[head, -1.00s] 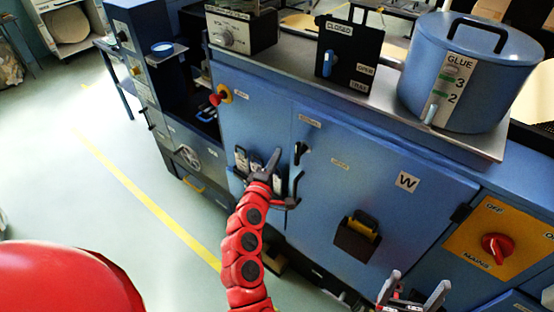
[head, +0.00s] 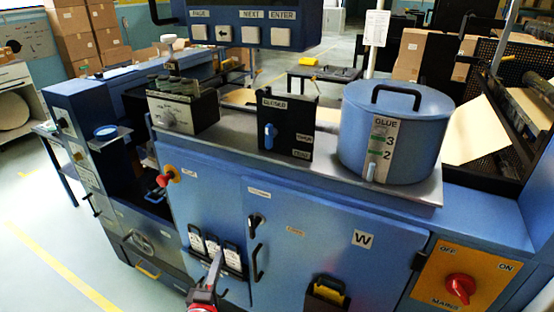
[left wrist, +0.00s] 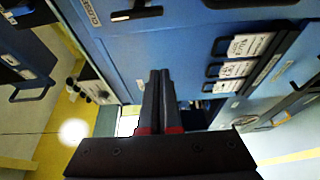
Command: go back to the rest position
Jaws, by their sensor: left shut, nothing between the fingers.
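My left gripper (head: 215,265) shows at the bottom of the head view, in front of the blue machine cabinet (head: 330,230). Its fingers are together with nothing between them. In the left wrist view the two dark fingers (left wrist: 159,95) lie side by side, shut and empty, in front of the blue cabinet front. Most of my left arm is below the head picture. My right gripper is not in view.
White-labelled tags (head: 214,248) in a rack on the cabinet front stand close around the left gripper. Door handles (head: 257,260), a red knob (head: 163,181) and a red mains switch (head: 460,288) stick out. A glue pot (head: 408,140) stands on top. Open floor (head: 40,235) lies left.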

